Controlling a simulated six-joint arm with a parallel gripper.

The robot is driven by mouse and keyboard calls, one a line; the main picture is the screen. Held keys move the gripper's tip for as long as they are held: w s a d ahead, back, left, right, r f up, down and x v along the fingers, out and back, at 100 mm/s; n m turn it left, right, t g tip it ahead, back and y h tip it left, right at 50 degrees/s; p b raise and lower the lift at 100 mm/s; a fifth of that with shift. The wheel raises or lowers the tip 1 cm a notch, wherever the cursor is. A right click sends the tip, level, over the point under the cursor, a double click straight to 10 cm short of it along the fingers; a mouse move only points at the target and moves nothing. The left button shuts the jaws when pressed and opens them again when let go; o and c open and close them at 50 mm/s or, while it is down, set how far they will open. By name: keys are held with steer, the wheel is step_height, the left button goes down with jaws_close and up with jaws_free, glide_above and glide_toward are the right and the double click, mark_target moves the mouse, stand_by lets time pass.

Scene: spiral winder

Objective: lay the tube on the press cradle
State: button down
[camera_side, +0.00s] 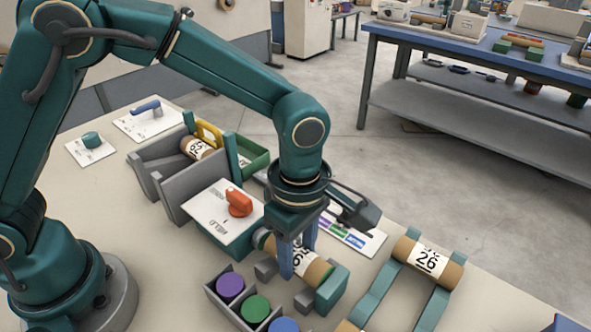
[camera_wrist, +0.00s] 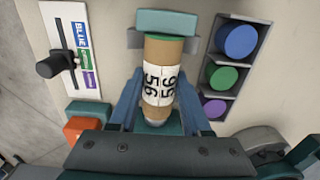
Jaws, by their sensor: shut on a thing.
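A brown cardboard tube (camera_side: 303,264) with a white number label is held between the two blue fingers of my gripper (camera_side: 297,258). In the wrist view the tube (camera_wrist: 161,52) has a green rim at its far end, and the gripper (camera_wrist: 160,100) has one finger on each side of it. The tube lies low, along grey support blocks (camera_side: 266,270) with a teal end block (camera_side: 333,290), which look like the press cradle. The teal end block (camera_wrist: 167,22) is just beyond the green end. I cannot tell whether the tube touches the supports.
A white-topped box (camera_side: 213,212) with a red knob (camera_side: 238,203) stands close behind. A tray of purple, green and blue caps (camera_side: 255,307) is in front. Another tube (camera_side: 428,258) rests across teal rails (camera_side: 378,292) at right. Another tube (camera_side: 197,147) sits in a grey holder (camera_side: 160,160).

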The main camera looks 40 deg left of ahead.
steer(key=shift+f, duration=0.25)
steer(key=shift+f, duration=0.35)
steer(key=shift+c, duration=1.8)
jaws_free()
